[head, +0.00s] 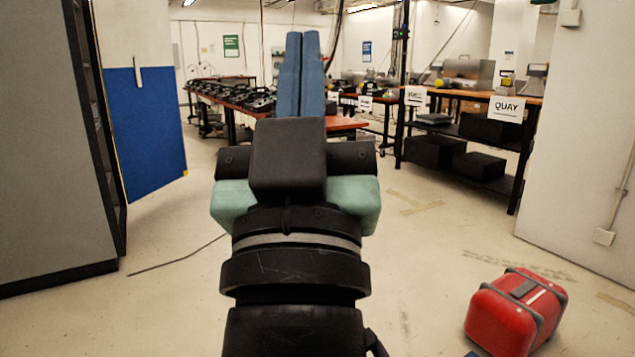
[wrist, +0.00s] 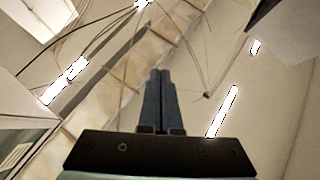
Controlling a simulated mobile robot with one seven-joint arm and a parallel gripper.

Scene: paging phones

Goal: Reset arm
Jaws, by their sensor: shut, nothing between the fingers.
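My gripper (head: 301,73) stands upright in the middle of the head view, with its two blue fingers side by side and touching. Nothing is between them. In the wrist view the shut fingers (wrist: 160,100) point up at the ceiling, with hanging cables and bright lamps behind them. My arm's wrist fills the lower middle of the head view and hides the floor behind it. The gripper touches nothing in the room.
A red case (head: 516,311) lies on the floor at lower right. A dark shelf table (head: 470,150) with a QUAY sign (head: 506,108) stands at right. A long table (head: 230,108) with dark devices is behind. A grey cabinet (head: 50,140) and blue panel (head: 146,135) are at left.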

